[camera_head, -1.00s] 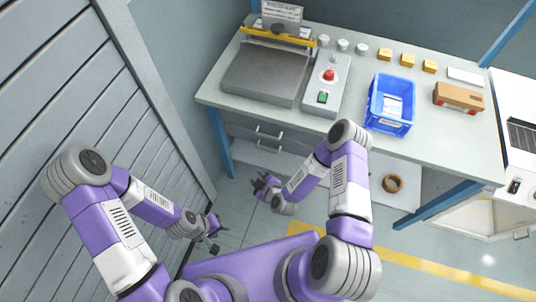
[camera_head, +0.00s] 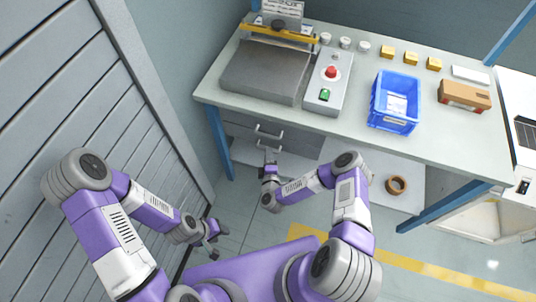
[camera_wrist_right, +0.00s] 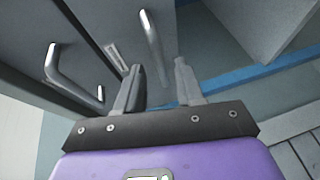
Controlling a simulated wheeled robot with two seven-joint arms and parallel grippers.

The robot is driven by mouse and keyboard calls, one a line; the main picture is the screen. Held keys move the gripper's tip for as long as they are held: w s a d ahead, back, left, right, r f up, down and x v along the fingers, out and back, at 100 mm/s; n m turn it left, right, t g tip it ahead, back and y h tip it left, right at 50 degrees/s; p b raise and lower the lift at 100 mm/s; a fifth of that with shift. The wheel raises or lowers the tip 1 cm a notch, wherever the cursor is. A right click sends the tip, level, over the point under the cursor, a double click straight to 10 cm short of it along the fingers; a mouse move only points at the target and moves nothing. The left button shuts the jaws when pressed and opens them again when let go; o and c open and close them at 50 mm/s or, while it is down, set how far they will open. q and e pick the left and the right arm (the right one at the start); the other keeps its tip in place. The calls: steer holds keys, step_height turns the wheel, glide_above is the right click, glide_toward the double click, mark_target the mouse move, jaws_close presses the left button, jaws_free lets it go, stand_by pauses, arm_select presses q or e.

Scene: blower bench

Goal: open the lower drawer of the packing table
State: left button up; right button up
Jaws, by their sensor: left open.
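Two drawers hang under the left part of the packing table, each with a metal bar handle. The upper handle (camera_head: 269,132) and the lower handle (camera_head: 268,147) show in the head view; both drawers look shut. My right gripper (camera_head: 269,158) is just in front of the lower handle. In the right wrist view my right gripper (camera_wrist_right: 160,68) is open, its fingers spread on either side of the line of the lower handle (camera_wrist_right: 152,40). The upper handle (camera_wrist_right: 70,75) is left of the fingers. I cannot tell whether they touch the handle. My left gripper (camera_head: 212,236) is open and empty, low at the left.
The packing table (camera_head: 350,130) carries a sealer, a control box (camera_head: 326,90), a blue crate (camera_head: 394,103) and a cardboard box (camera_head: 464,95). A lower shelf (camera_head: 370,180) holds a tape roll (camera_head: 396,185). A blue table leg (camera_head: 219,142) stands left of the drawers. A slatted wall is at the left.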

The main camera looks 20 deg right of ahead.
steer(key=shift+x, duration=1.15)
jaws_close()
